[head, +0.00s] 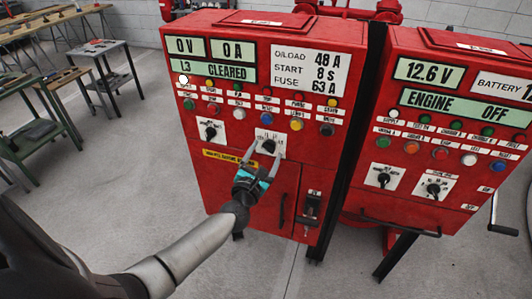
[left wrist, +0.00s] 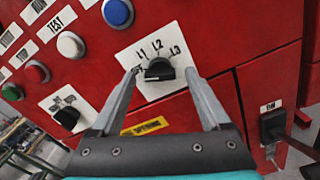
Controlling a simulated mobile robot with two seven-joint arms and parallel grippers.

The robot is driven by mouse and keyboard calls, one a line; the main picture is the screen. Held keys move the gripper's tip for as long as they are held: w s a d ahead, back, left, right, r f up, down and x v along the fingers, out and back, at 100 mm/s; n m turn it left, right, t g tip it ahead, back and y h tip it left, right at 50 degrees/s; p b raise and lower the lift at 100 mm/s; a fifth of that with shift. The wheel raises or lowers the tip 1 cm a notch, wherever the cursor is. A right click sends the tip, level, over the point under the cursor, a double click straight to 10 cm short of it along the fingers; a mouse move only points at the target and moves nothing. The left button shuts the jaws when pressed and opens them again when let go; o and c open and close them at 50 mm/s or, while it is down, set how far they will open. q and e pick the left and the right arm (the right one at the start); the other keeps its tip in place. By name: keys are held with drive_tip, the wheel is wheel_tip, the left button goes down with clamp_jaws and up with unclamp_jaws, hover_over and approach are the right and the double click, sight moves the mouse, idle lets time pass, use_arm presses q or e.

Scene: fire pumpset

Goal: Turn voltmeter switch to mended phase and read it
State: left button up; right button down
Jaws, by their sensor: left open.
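The left red cabinet (head: 225,95) shows 0 V (head: 185,47), 0 A, and the text L3 CLEARED (head: 213,71). The selector switch is a black knob on a white plate (head: 279,134) low on this cabinet. In the left wrist view the knob (left wrist: 159,70) has the labels L1, L2 and L3 around its top and right, plus a partly hidden label at left. I cannot tell which label it points to. My left gripper (head: 266,148) is open, its fingers on either side of the knob; contact is unclear. My right gripper is not in view.
A second switch (head: 210,131) sits to the left, with coloured buttons and lamps above. An isolator handle (head: 311,204) is at lower right. The right red cabinet (head: 450,140) shows 12.6 V and ENGINE OFF. Workbenches (head: 95,47) stand at far left; grey floor between is clear.

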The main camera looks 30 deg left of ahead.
use_arm(q)
drive_tip(key=shift+w+a, duration=0.1)
drive_tip(key=shift+w, duration=0.25)
clamp_jaws()
idle(0.6)
